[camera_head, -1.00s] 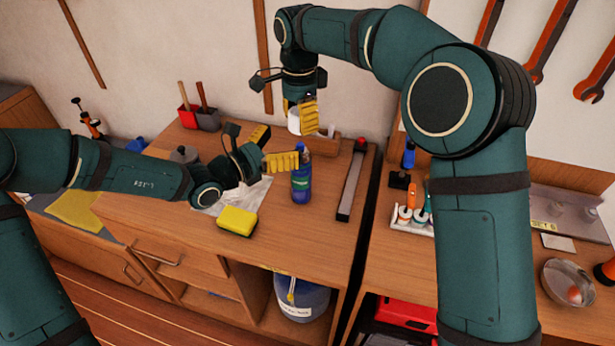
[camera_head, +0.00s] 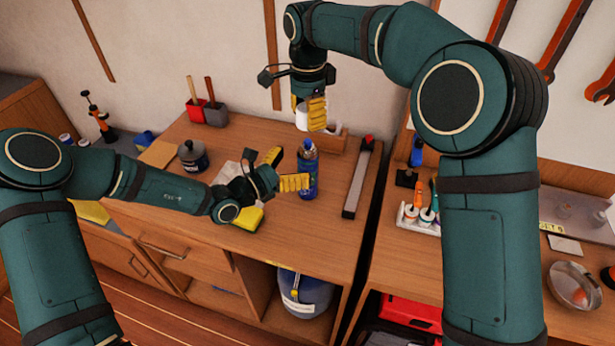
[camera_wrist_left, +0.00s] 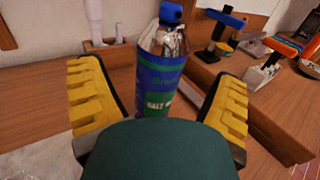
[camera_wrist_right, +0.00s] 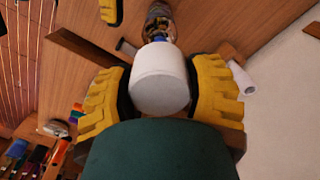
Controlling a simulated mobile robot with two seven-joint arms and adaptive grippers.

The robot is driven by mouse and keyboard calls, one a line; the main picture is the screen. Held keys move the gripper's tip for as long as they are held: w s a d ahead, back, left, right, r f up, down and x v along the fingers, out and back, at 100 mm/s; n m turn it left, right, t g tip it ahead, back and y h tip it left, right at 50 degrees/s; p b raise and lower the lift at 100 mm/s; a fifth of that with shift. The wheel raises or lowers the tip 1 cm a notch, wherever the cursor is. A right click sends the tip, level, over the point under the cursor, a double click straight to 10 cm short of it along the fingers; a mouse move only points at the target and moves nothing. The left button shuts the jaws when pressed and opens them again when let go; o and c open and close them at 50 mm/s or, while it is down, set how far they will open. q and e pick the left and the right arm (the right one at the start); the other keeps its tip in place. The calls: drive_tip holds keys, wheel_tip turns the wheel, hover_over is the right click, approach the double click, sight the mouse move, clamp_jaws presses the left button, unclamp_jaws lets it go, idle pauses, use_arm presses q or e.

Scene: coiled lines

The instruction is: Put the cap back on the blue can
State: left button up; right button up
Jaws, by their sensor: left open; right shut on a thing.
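The blue can (camera_head: 308,172) stands upright on the wooden workbench, its blue nozzle top bare. It also shows in the left wrist view (camera_wrist_left: 158,85), between the open yellow fingers. My left gripper (camera_head: 294,183) is open at the can's left side; I cannot tell whether it touches. My right gripper (camera_head: 311,114) is shut on the white cap (camera_head: 302,117) and holds it above the bench, above and slightly behind the can in the head view. The cap fills the space between the fingers in the right wrist view (camera_wrist_right: 160,80). The can shows beyond it.
A yellow sponge (camera_head: 248,219) lies left of the can, by my left gripper. A dark lidded pot (camera_head: 193,156) stands further left. A long grey bar with a red end (camera_head: 357,185) lies right of the can. A wooden box (camera_head: 330,142) sits behind it.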

sight(315, 153)
use_arm(q)
drive_tip(key=x, duration=0.6)
drive_tip(key=shift+w+d+r, duration=0.15)
drive_tip(key=shift+d, duration=0.1)
clamp_jaws()
